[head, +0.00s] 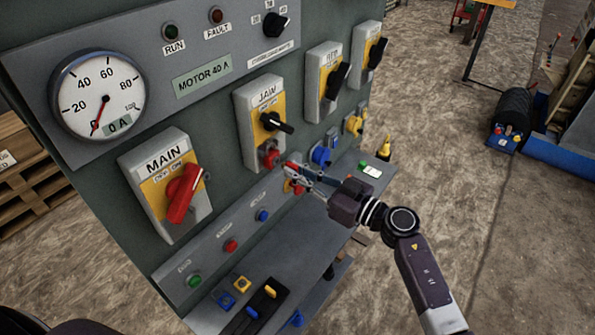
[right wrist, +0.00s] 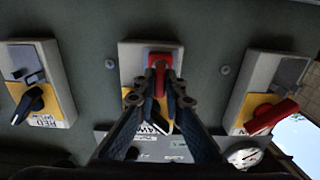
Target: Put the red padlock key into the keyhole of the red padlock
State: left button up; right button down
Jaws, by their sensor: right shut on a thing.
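My right gripper (head: 300,171) is shut on the small red key (head: 290,168), held in front of the panel just right of and below the red padlock (head: 268,156). The red padlock hangs at the lower end of the JAW switch box (head: 250,105). In the right wrist view, the fingers of my right gripper (right wrist: 160,92) close on red, with the red padlock (right wrist: 160,58) straight ahead on the middle box. Key and padlock overlap there, so I cannot tell whether they touch. The keyhole is hidden. My left gripper is not in view.
The MAIN box with its red handle (head: 182,193) stands left. A blue padlock (head: 320,156) and a yellow padlock (head: 353,125) are on the right. Push buttons line the sloped strip (head: 213,262) below. A shelf (head: 300,238) sticks out under it, carrying small blue and yellow items.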

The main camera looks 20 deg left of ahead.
jog(key=shift+a, duration=0.2)
jog(key=shift+w+a, duration=0.15)
jog(key=shift+a, duration=0.05)
jog(key=shift+a+p, duration=0.1)
jog(key=shift+p, duration=0.2)
jog(key=shift+w+a, duration=0.25)
jog(key=shift+a, duration=0.3)
jog(key=c, duration=1.9)
grip_release()
jog(key=shift+c, duration=0.2)
